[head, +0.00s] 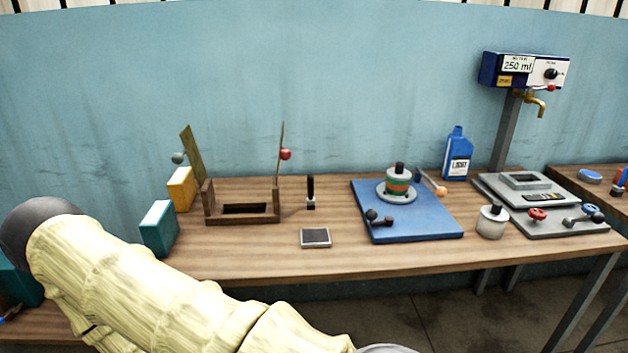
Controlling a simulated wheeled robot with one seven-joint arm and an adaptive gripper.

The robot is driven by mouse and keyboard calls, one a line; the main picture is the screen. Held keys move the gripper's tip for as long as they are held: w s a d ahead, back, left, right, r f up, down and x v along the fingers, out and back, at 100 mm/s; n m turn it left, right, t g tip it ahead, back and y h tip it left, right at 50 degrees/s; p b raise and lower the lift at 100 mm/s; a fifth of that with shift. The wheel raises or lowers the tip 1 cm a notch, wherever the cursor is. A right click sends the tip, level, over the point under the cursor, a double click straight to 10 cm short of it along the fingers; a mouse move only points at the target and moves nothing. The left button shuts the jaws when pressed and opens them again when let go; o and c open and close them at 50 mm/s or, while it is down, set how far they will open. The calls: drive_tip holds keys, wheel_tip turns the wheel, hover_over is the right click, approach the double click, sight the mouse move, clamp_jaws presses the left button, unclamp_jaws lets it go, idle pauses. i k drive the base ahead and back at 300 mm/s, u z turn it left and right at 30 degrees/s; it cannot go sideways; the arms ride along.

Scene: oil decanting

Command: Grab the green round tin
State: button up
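A round tin (398,187), green with an orange-red band, stands upright on a grey disc on the blue board (425,222), right of the middle of the table. A dark knob or cap sits on its top. No gripper is around it, and nothing of mine touches it. My pale yellow arm crosses the lower left of the head view. The end of the arm is out of the picture, so my gripper does not show.
Dark-handled levers lie on the blue board beside the tin. A grey can (492,224), a blue bottle (457,156) and a tap unit (525,72) stand to the right. A wooden frame (243,212) with two raised arms stands left. The table's front middle is mostly clear.

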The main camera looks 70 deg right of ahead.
sight(398, 178)
drive_tip(key=u, duration=0.95)
drive_tip(key=k, duration=1.7)
drive_tip(key=z, duration=0.9)
